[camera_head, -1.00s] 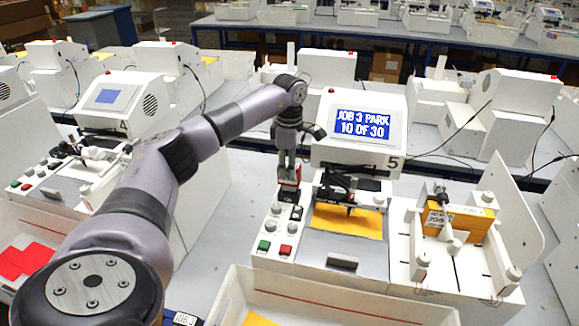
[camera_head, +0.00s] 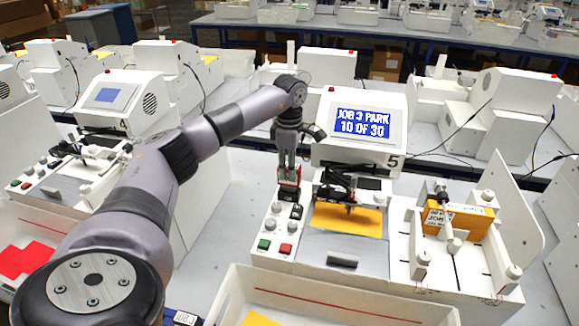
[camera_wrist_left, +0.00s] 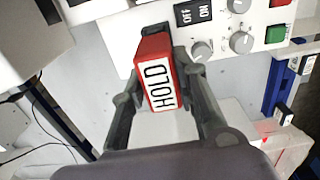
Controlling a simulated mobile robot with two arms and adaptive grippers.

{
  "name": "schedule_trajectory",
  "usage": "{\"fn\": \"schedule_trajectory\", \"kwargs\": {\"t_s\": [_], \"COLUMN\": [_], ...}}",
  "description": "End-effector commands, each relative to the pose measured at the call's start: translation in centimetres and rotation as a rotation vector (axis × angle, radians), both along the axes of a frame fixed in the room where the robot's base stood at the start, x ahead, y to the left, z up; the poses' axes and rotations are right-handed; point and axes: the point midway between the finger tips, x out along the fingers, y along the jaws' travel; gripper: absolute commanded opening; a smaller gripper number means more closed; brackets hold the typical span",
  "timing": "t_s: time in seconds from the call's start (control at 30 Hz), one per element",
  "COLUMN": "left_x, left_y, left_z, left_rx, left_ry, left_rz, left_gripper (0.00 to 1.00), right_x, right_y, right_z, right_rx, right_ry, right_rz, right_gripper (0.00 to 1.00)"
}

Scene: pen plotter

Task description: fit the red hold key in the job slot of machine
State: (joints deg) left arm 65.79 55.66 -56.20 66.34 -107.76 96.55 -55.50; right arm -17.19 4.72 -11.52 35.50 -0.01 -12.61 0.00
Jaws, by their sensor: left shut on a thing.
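My left gripper (camera_head: 288,186) is shut on the red hold key (camera_head: 290,176), over the far left corner of the control panel of machine 5 (camera_head: 345,260). In the left wrist view the key (camera_wrist_left: 156,75) is a red block with a white HOLD label, between the two fingers (camera_wrist_left: 160,98). Its far end meets the panel's edge in the picture, beside the OFF/ON switch (camera_wrist_left: 194,13). The job slot cannot be made out; the key and gripper may hide it. I cannot tell whether the key touches the panel. My right gripper is not in view.
The screen (camera_head: 362,124) reads JOB 3 PARK, 10 OF 30. Knobs and green and red buttons (camera_head: 264,245) line the panel. A pen carriage (camera_head: 338,184) stands over yellow card (camera_head: 348,220). A white tray (camera_head: 330,310) is in front. Machine 4 (camera_head: 115,105) stands left.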

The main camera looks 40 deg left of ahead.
Motion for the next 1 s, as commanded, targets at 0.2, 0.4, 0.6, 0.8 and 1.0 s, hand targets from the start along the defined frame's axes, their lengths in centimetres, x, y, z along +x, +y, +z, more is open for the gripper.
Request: {"fn": "schedule_trajectory", "kwargs": {"t_s": [0.2, 0.4, 0.6, 0.8, 1.0], "left_x": [0.0, 0.0, 0.0, 0.0, 0.0], "left_y": [0.0, 0.0, 0.0, 0.0, 0.0], "left_z": [-0.7, -1.2, -1.7, -2.2, -2.7], "left_rx": [0.000, 0.000, 0.000, 0.000, 0.000], "left_ry": [0.000, 0.000, 0.000, 0.000, 0.001], "left_rz": [0.000, 0.000, 0.000, 0.000, 0.000], "left_gripper": [0.02, 0.02, 0.02, 0.02, 0.02], "right_x": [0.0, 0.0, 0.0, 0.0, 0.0], "right_y": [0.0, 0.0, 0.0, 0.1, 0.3], "right_z": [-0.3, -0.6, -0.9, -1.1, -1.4], "right_rx": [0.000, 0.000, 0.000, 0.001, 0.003], "right_ry": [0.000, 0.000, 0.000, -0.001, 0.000], "right_rz": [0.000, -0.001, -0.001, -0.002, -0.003], "right_gripper": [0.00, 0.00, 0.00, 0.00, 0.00]}}
